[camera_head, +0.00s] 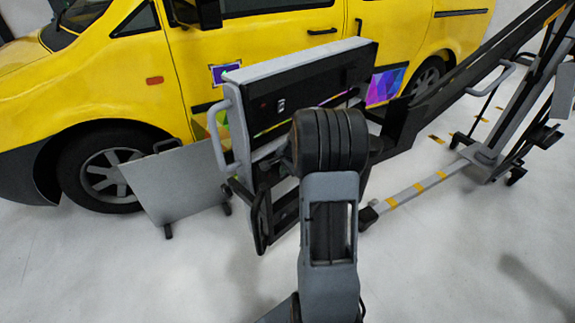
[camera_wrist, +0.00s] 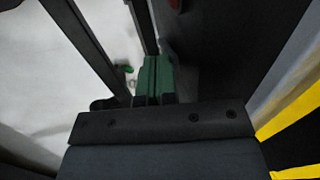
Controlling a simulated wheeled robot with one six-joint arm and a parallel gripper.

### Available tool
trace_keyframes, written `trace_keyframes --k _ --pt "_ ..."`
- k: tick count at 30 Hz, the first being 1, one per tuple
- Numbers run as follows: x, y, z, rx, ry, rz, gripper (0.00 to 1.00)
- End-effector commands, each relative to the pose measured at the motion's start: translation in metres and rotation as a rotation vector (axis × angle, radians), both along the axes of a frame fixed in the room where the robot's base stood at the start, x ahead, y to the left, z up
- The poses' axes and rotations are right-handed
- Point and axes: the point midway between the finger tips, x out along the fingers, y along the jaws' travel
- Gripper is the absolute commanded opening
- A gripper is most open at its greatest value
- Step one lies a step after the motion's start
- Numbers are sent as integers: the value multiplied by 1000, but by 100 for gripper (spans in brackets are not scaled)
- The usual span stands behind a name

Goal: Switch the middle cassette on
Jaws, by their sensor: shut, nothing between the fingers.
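In the head view a large cassette (camera_head: 300,82) with a light grey top and a black side stands in front of a yellow van. Its black side carries a small pale switch (camera_head: 281,104) and a small red spot to the left of it. My arm covers part of the lower front, and I cannot tell from this view whether this is the middle cassette. In the wrist view my gripper (camera_wrist: 155,80) has dark green fingers pressed together with nothing between them. A dark panel (camera_wrist: 225,60) fills the right beside the fingers, with a red spot at the top edge. Contact cannot be told.
A wheeled stand (camera_head: 490,155) with a long sloping boom is at the right. The yellow van (camera_head: 130,90) is behind. White floor is open at the lower left.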

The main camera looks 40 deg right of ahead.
Motion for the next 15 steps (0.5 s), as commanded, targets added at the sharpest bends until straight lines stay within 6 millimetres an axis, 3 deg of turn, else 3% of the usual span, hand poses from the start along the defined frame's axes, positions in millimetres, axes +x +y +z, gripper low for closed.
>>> trace_keyframes --k 1,3,15 --pt "2 1 10 -2 18 2 0" --pt "2 0 1 -3 15 -1 0" --pt "2 0 7 -3 14 0 0"
